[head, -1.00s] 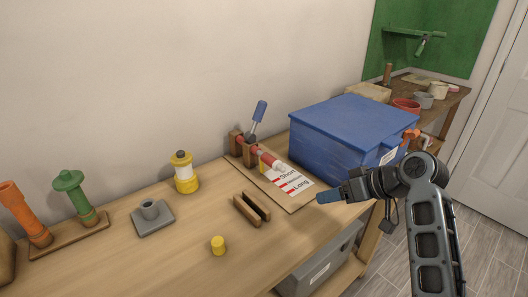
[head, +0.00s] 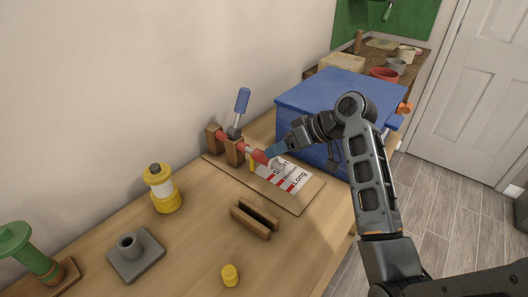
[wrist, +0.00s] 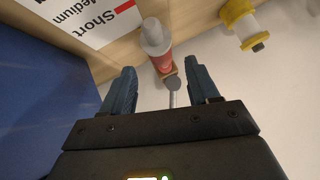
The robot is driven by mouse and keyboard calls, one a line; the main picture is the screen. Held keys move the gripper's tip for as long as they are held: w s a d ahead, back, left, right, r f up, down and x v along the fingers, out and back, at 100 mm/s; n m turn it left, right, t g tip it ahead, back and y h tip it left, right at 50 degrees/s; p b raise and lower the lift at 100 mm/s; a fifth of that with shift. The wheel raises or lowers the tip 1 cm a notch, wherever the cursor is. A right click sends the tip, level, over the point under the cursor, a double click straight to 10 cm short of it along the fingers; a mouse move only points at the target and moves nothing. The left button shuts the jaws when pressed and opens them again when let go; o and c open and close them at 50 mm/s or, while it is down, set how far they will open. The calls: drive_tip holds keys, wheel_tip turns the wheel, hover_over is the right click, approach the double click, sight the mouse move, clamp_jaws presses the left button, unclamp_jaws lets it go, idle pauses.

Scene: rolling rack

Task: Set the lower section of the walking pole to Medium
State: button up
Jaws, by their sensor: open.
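The walking pole (head: 259,156) lies roughly level, its red section passing through wooden holder blocks (head: 235,152) that carry an upright blue-handled lever (head: 242,100). In the wrist view the pole's red section (wrist: 163,62) ends in a pale grey tip. Beside it is a white card (head: 284,175) reading Short, Medium and Long with red marks, on a wooden board (head: 262,189). A small yellow piece (head: 252,167) shows below the red end. My gripper (head: 273,152) is open at the pole's free end, with a finger either side in the wrist view (wrist: 160,68). Contact cannot be told.
A blue lidded box (head: 335,100) stands close behind and right of my gripper. A slotted wooden block (head: 254,218), a yellow cylinder (head: 230,275), a grey socket (head: 134,256) and a yellow-and-white canister (head: 162,189) stand on the bench. Bare bench lies between them.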

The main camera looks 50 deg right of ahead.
sight(251, 158)
drive_tip(key=shift+x, duration=2.65)
drive_tip(key=shift+c, duration=0.3)
clamp_jaws()
